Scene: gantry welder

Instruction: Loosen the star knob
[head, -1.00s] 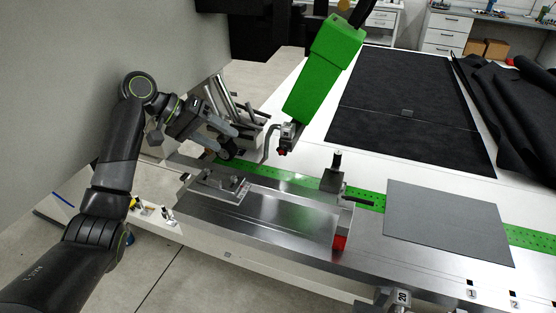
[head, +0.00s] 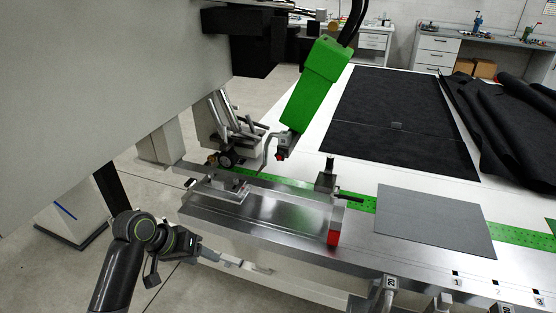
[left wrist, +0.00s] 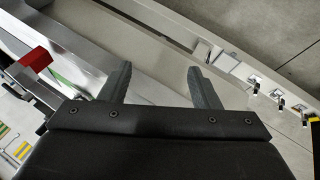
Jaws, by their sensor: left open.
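No part shows clearly as a star knob. A dark round knob-like part (head: 227,158) sits at the left end of the green strip in the head view; its shape is too small to make out. My left gripper (head: 213,257) is low at the front left, beside the bench's front side and well apart from that part. In the left wrist view its two fingers (left wrist: 160,85) are spread with nothing between them. Several small black-handled fittings (left wrist: 255,84) stand on a pale ledge right of the fingers. My right gripper is not in view.
The green welding head (head: 318,85) hangs over the bench (head: 270,222). A grey sheet (head: 435,222) lies to the right.

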